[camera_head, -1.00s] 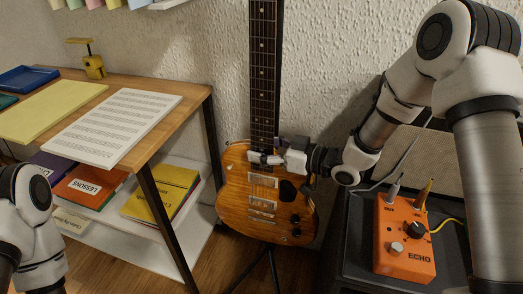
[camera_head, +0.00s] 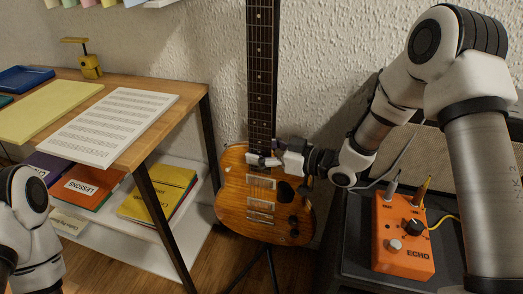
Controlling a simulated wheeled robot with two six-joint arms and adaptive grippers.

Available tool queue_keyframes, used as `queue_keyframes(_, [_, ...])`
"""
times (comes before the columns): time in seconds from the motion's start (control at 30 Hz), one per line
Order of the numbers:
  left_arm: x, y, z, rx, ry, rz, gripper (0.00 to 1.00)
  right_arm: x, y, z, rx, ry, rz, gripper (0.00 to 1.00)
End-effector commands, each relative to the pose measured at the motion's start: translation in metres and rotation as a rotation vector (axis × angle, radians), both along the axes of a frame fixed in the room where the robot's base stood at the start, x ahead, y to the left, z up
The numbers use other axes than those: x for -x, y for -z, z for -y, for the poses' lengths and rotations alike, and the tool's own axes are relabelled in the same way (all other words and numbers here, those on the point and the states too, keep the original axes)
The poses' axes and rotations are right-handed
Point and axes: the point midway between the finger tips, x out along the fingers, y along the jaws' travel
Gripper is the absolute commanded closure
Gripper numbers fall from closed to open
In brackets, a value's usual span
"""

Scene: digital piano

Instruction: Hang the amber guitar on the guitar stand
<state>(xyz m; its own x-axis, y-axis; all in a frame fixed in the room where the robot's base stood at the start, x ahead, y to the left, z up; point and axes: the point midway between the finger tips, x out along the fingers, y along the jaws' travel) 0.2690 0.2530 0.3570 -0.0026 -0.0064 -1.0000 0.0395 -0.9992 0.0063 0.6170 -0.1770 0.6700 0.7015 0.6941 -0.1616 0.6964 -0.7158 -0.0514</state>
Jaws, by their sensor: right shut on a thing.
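The amber guitar (camera_head: 262,210) is upright near the wall, between the desk and the amplifier. Its dark neck (camera_head: 262,80) runs up out of the top of the picture. My right gripper (camera_head: 262,160) is shut on the guitar at the base of the neck, reaching in from the right. Thin dark legs of the guitar stand (camera_head: 272,270) show below the guitar body; the rest of the stand is hidden behind it. I cannot tell whether the guitar touches the stand. My left arm shows at the lower left, but its gripper is out of view.
A wooden desk (camera_head: 190,92) with sheet music (camera_head: 110,125) stands at the left, its dark leg close to the guitar. A lower shelf holds books (camera_head: 160,190). At the right, an orange echo pedal (camera_head: 403,235) with cables sits on a dark amplifier (camera_head: 350,215).

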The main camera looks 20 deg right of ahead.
Motion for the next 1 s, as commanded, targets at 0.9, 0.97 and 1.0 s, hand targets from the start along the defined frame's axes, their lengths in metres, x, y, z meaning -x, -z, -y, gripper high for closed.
queue_keyframes(0.9, [0.0,-0.0019,0.0,0.0,0.0,0.0,0.2,0.0024,0.0022,0.0022,0.0,0.001,-0.006,0.03])
queue_keyframes(0.97, [0.0,-0.0052,0.0,0.0,0.0,0.0,0.2,0.0051,0.0002,0.0053,0.0,0.003,-0.006,0.03])
queue_keyframes(1.0, [0.0,-0.0076,0.0001,0.0,0.0,0.0,0.2,0.0074,-0.0009,0.0078,0.0,0.002,-0.005,0.03])
